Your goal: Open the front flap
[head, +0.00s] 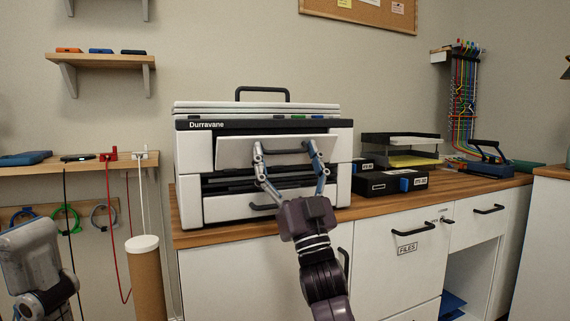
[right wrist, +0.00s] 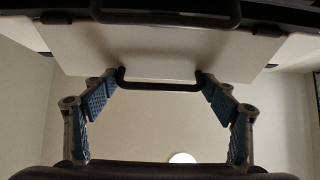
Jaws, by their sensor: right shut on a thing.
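The printer (head: 190,150), a white and dark machine marked Durravane, stands on the wooden desk top in the head view. Its white front flap (head: 235,152) stands out from the body, with a dark opening below it. The flap also shows in the right wrist view (right wrist: 150,55), with a black bar handle (right wrist: 160,86) along its edge. My right gripper (head: 289,162) is at this handle, its blue-padded fingers at the handle's two ends, shut on it. My left gripper (head: 45,303) is low at the left edge, away from the printer, its fingers partly out of frame.
A lower drawer handle (head: 264,207) is below the flap. Black boxes (head: 385,184) and a paper tray (head: 400,140) stand right of the printer. A cardboard tube (head: 146,280) stands at the front left. White cabinets (head: 250,270) are under the desk top.

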